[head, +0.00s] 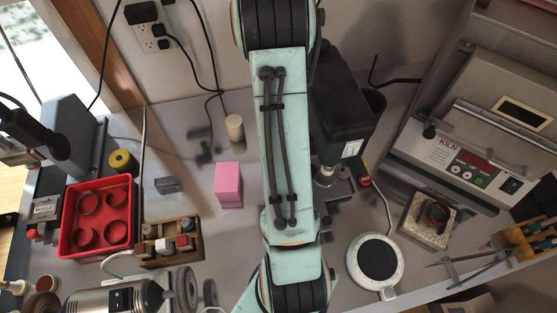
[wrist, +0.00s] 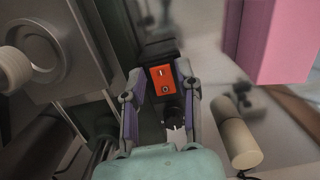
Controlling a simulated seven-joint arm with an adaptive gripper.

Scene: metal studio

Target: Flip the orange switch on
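The orange switch (wrist: 161,73) shows in the wrist view as a small orange plate with a pale mark and a round detail, set on a dark box (wrist: 159,50). My gripper (wrist: 158,72) is open, with one finger on each side of the orange plate in the picture. Nothing is seen held between the fingers. I cannot tell how far the fingertips are from the switch, or which way it is set. In the head view my arm covers the middle, and I make out neither the gripper nor the orange switch.
A pink block (head: 228,185) and a beige cylinder (head: 235,128) stand left of my arm; both also show in the wrist view. A dark green machine (head: 343,105) is close on its right. A grey machine (wrist: 50,45) fills the wrist view's left. The kiln (head: 470,150) stands far right.

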